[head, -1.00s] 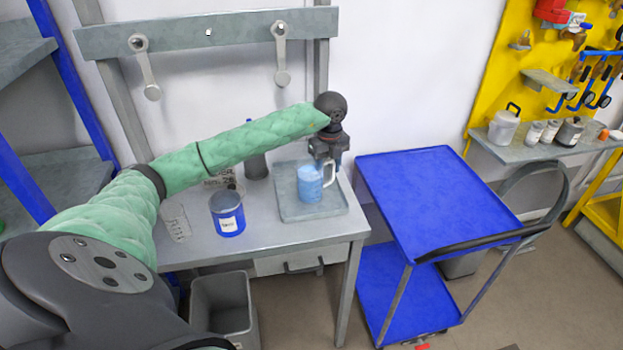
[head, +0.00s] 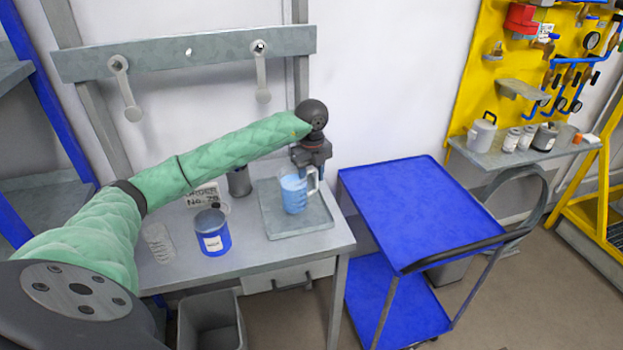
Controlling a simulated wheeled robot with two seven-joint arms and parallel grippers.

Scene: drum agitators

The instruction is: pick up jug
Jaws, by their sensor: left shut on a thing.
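The light blue jug (head: 293,196) with a pale handle stands upright over the grey tray (head: 318,222) at the right of the grey table. I cannot tell whether its base touches the tray. My left gripper (head: 309,173) reaches down from above and is shut on the jug at its handle side, on the right. The fingertips are small and partly hidden here. My right gripper is not in view.
A blue tin (head: 211,235) with a white label, a clear beaker (head: 159,243), a dark container (head: 239,181) and a sign (head: 204,197) stand left of the tray. A blue cart (head: 415,205) stands right of the table. A grey bin (head: 211,320) is below.

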